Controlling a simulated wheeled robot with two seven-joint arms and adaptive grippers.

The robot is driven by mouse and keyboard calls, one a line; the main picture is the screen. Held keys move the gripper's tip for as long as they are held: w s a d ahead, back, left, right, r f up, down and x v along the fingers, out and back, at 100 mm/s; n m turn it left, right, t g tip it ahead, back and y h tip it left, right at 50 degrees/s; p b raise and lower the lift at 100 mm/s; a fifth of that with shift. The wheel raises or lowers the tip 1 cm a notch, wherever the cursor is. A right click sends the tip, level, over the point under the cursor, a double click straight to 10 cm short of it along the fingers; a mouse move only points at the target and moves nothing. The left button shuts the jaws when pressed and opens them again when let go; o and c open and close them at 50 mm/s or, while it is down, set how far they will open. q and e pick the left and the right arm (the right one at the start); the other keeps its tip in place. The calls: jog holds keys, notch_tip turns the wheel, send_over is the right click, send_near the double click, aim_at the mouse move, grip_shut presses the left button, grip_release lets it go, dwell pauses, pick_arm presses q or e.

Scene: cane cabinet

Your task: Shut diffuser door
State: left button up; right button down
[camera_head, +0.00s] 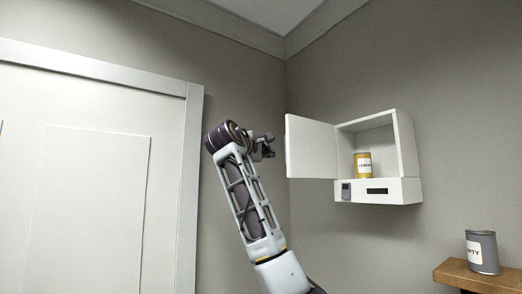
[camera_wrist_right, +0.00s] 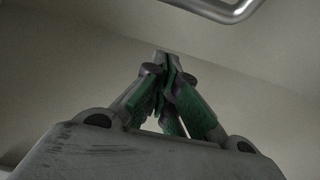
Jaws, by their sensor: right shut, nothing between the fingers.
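The diffuser is a white wall box (camera_head: 408,150) in the head view, right of the middle. Its door (camera_head: 311,147) stands open, swung out to the left. A yellow labelled can (camera_head: 362,166) stands inside. My right gripper (camera_head: 270,145) is left of the door, apart from it in the picture, and empty. In the right wrist view its green-padded fingers (camera_wrist_right: 167,70) meet at the tips. A bent metal bar (camera_wrist_right: 235,10) crosses the top of that view; I cannot tell what it belongs to. My left gripper is not in view.
A grey labelled can (camera_head: 482,252) stands on a wooden shelf (camera_head: 480,276) at the lower right. A white panelled door (camera_head: 95,190) fills the left. The wall below the box is clear.

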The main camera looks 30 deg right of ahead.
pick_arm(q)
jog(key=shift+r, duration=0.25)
pick_arm(e)
jog(key=shift+s+d, duration=0.2)
jog(key=shift+s, duration=0.75)
jog(key=shift+s+d, duration=0.2)
jog(key=shift+s, duration=0.7)
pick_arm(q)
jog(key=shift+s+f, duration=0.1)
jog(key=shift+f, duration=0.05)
pick_arm(e)
jog(key=shift+t, duration=0.3)
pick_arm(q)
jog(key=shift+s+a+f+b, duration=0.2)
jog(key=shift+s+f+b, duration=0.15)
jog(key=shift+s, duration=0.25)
pick_arm(e)
jog(key=shift+s+a+n+t+y, duration=0.2)
jog(key=shift+s+n+t+y, duration=0.4)
jog(key=shift+n+y, duration=0.1)
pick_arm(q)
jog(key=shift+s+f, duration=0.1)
